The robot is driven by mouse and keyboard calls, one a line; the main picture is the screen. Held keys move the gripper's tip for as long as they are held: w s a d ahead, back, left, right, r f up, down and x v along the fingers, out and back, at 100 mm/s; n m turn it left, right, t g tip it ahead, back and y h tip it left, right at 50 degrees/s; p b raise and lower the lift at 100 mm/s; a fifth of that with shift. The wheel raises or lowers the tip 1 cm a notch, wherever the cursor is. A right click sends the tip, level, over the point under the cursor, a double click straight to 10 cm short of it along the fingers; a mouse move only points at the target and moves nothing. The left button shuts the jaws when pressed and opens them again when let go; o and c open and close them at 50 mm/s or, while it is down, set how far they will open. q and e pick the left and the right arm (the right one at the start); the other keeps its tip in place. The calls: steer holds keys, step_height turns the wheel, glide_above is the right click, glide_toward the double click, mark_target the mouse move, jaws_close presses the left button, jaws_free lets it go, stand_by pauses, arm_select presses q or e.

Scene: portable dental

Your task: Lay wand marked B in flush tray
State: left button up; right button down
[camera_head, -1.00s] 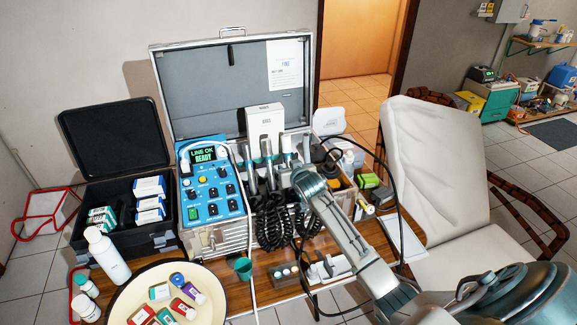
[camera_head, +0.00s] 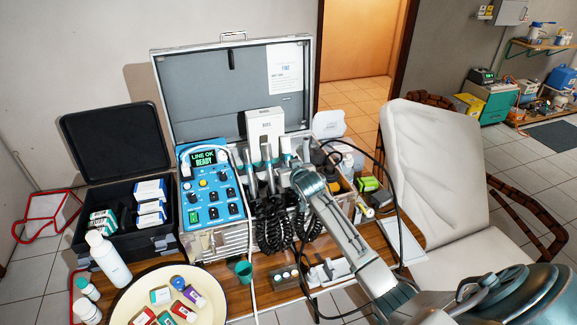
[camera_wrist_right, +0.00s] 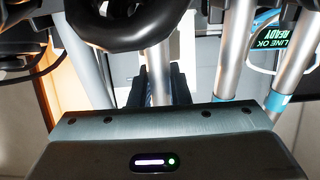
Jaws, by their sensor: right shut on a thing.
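Several silver wands (camera_head: 268,168) stand upright in a row at the front of the open case, with black coiled cords below them. No letter B can be read on any wand. My right gripper (camera_head: 303,176) is at the right part of this row, its fingers mostly hidden by its own wrist. In the right wrist view, the gripper (camera_wrist_right: 157,88) is shut on a silver wand (camera_wrist_right: 158,72), with other wands to the right. A small white tray-like holder (camera_head: 328,270) lies at the table's front; I cannot tell if it is the flush tray. My left gripper is out of view.
A blue control box (camera_head: 210,190) stands left of the wands. A green cup (camera_head: 243,269), a grey block with round holes (camera_head: 286,278) and a round cream tray (camera_head: 128,300) are at the front. Black cables loop right of the case, by a white chair (camera_head: 435,170).

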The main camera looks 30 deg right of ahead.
mark_target(288, 151)
steer(key=shift+w+d+r+p, duration=0.1)
steer(key=shift+w+r+p, duration=0.25)
steer(key=shift+r+p, duration=0.45)
steer(key=shift+w+d+r+p, duration=0.1)
steer(key=shift+w+r+p, duration=0.3)
steer(key=shift+r, duration=0.75)
steer(key=shift+w+d+r+p, duration=0.1)
steer(key=shift+w+r+p, duration=0.2)
steer(key=shift+r+p, duration=0.5)
steer(key=shift+r, duration=0.1)
